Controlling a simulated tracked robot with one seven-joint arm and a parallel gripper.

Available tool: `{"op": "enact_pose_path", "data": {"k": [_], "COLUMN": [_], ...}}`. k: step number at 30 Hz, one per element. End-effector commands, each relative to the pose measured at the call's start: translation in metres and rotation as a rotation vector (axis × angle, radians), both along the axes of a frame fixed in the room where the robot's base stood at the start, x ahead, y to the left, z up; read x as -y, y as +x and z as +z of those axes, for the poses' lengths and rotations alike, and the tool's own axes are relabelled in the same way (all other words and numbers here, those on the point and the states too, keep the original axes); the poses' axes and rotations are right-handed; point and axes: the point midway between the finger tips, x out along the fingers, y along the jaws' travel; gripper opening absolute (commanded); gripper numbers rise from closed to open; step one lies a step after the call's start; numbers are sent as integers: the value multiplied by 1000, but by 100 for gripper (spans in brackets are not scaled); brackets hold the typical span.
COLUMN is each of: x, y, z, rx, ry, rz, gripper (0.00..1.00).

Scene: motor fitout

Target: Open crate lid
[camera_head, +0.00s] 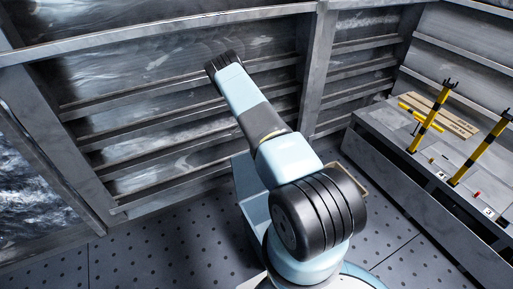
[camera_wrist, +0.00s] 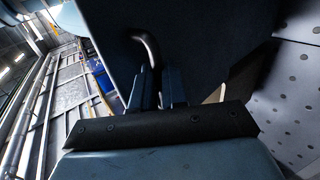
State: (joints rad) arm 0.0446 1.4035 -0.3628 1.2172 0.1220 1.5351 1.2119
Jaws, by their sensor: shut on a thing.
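My gripper (camera_wrist: 159,92) is at the centre of the wrist view, with its two blue fingers closed around the lower end of a curved metal handle (camera_wrist: 149,46). The handle sits against a broad dark blue panel (camera_wrist: 205,45), which looks like the crate lid and fills the upper middle of that view. In the head view my arm hides the gripper and the handle. A blue boxy shape (camera_head: 246,188) shows partly behind my arm there; I cannot tell whether it is the crate. The lid's edges and the crate's inside are not clearly seen.
A grey bench (camera_head: 385,150) stands at the right, with yellow-and-black posts (camera_head: 432,116) and a brown panel (camera_head: 440,113) on it. A ribbed metal wall (camera_head: 170,110) runs behind my arm. Dotted floor (camera_head: 150,250) is clear at the lower left.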

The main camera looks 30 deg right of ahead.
Motion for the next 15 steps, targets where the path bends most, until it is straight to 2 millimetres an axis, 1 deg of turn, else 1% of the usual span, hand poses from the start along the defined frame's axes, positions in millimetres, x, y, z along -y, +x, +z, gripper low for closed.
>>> {"op": "enact_pose_path", "data": {"k": [1, 5, 6, 13, 14, 15], "x": [6, 3, 2, -2, -3, -3], "y": [-8, -8, -7, -5, -5, -4], "z": [-9, -9, -9, -9, -9, -8], "rx": [-8, -9, -9, -7, -6, -6], "ry": [-7, -6, -7, -6, -6, -5], "rz": [2, 7, 7, 13, 13, 13], "gripper": [0, 0, 14, 36, 38, 38]}}
